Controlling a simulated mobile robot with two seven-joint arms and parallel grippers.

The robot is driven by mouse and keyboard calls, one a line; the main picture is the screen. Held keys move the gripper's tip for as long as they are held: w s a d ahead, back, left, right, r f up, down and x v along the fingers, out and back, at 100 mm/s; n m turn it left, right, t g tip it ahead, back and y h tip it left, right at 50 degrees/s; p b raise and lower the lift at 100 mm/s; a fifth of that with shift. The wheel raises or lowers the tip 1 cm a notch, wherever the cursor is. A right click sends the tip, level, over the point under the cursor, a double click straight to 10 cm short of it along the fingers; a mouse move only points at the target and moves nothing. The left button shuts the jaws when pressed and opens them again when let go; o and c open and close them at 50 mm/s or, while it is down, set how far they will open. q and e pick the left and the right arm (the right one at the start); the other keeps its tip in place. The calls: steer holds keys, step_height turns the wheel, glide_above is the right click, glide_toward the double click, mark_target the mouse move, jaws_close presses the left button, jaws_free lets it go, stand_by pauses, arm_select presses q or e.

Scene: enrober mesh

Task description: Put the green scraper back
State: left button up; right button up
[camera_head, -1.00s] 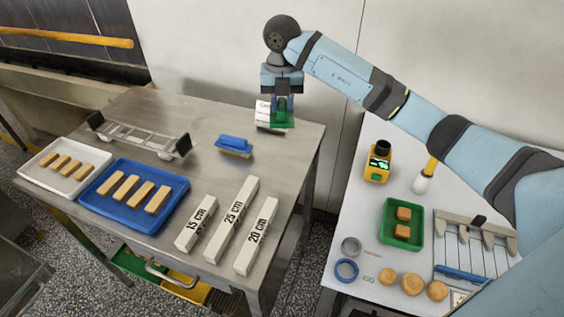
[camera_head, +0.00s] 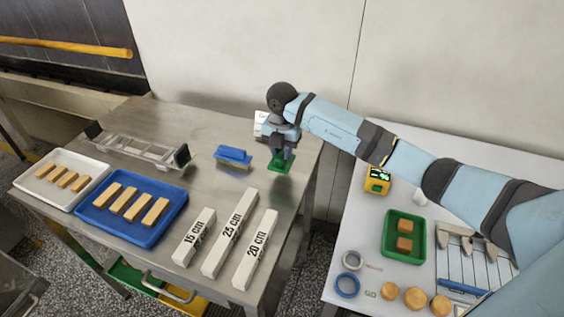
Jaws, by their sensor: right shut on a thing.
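The green scraper (camera_head: 280,163) is at the back right of the steel table (camera_head: 185,115), at or just above its surface; I cannot tell if it touches. My right gripper (camera_head: 281,153) is above it and shut on it, pointing down. The gripper hides the upper part of the scraper. A white card (camera_head: 261,122) stands behind, partly hidden by my right gripper. My left gripper is not in view.
A blue brush (camera_head: 233,154) lies just left of the scraper. White length blocks (camera_head: 230,232), a blue tray (camera_head: 178,212), a white tray (camera_head: 97,163) and a metal frame (camera_head: 139,146) occupy the table. A white side table (camera_head: 335,230) stands right.

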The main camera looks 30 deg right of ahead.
mark_target(282, 164)
step_height(282, 164, down, 5)
steer(key=shift+r, duration=0.2)
steer(key=shift+f, duration=0.1)
steer(key=shift+f, duration=0.1)
steer(key=o, duration=0.9)
steer(key=shift+r, duration=0.25)
step_height(282, 164, up, 12)
steer(key=shift+f+b, duration=0.1)
steer(key=shift+b, duration=0.25)
